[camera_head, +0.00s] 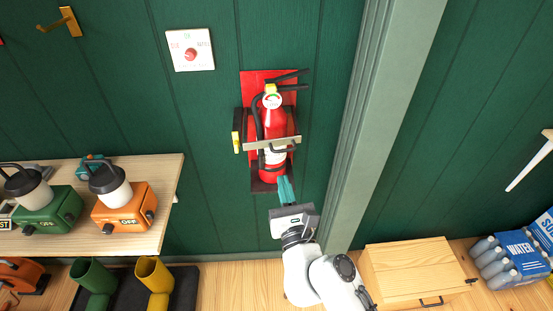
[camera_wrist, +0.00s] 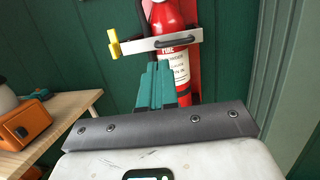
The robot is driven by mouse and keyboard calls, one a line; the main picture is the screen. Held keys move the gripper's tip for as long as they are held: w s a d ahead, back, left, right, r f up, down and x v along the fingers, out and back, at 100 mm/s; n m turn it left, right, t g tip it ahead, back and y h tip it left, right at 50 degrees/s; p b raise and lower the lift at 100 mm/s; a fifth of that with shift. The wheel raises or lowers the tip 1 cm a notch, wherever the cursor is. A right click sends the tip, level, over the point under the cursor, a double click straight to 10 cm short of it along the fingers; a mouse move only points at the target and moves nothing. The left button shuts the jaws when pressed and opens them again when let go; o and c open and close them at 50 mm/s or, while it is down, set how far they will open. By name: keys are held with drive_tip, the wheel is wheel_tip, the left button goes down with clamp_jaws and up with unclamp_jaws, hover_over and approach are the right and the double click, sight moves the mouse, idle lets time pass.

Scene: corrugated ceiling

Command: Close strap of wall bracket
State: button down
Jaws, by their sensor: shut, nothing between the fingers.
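A wall bracket with a red backplate (camera_head: 256,80) holds a red fire extinguisher (camera_head: 278,124) upright on the green wall. A pale metal strap (camera_head: 261,145) with a dark handle lies across the front of the extinguisher; it also shows in the wrist view (camera_wrist: 137,46). A yellow piece (camera_head: 236,142) sits at the bracket's left side, near the strap's left end. I cannot tell whether the strap is latched. My gripper (camera_head: 285,180), with teal fingers, is shut and empty, just below the strap in front of the extinguisher's lower part. In the wrist view the fingers partly hide the extinguisher.
A wooden shelf (camera_head: 168,180) with a green and an orange machine stands at left. Green and yellow boots (camera_head: 155,276) are below it. A green-grey post (camera_head: 368,120) rises right of the bracket. A wooden box (camera_head: 405,268) and water bottles (camera_head: 513,260) are at lower right.

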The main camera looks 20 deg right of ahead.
sight(272, 153)
drive_tip(key=p+x, duration=0.1)
drive_tip(key=x, duration=0.5)
drive_tip(key=shift+w, duration=0.25)
drive_tip(key=shift+w+a+r+p, duration=0.15)
drive_tip(key=shift+w+r, duration=0.05)
drive_tip(key=shift+w, duration=0.25)
drive_tip(key=shift+w+a+r+p, duration=0.15)
drive_tip(key=shift+w+r, duration=0.05)
drive_tip(key=shift+w, duration=0.3)
drive_tip(key=shift+f, duration=0.1)
